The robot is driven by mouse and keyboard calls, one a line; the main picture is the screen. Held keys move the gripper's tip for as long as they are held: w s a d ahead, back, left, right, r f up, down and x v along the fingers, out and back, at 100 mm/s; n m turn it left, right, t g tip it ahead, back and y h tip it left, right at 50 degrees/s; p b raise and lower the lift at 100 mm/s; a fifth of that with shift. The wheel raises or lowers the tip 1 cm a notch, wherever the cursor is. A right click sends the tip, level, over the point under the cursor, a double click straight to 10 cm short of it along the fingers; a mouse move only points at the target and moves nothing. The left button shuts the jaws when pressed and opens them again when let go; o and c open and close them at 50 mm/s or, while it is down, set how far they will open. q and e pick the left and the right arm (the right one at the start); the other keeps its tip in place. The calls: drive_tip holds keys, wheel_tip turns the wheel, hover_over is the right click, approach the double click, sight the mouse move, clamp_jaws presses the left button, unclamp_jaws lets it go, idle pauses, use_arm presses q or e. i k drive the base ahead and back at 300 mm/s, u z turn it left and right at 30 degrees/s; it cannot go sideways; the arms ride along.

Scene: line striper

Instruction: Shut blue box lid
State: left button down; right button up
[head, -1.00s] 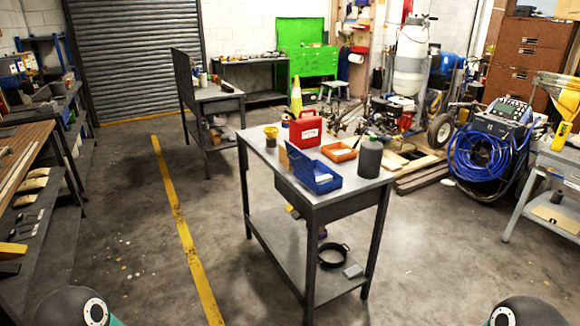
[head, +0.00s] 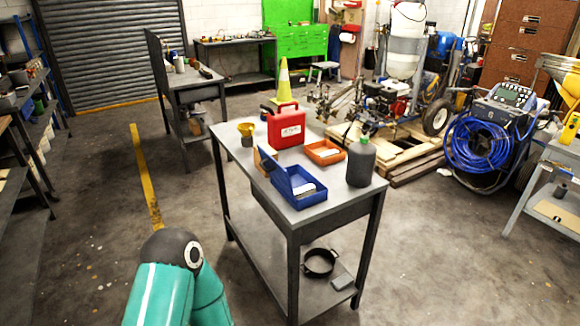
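The blue box (head: 308,193) sits on the top of the grey metal table (head: 233,160), near its front edge. Its blue lid (head: 282,178) stands raised on the left side, so the box is open. A pale item shows inside it. A brown, cardboard-like piece stands just behind the lid. My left arm shows as a teal and black link at the bottom left, in front of the table and apart from the box. Neither gripper is in view.
On the same table stand a red case (head: 286,128), an orange tray (head: 325,152), a dark grey bottle (head: 361,162) and a yellow cup (head: 246,136). A black ring-shaped pan (head: 319,262) lies on the lower shelf. Open floor lies left of the table.

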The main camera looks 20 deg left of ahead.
sight(273, 169)
drive_tip(key=u, duration=0.1)
drive_tip(key=i, duration=0.85)
drive_tip(key=u, duration=0.5)
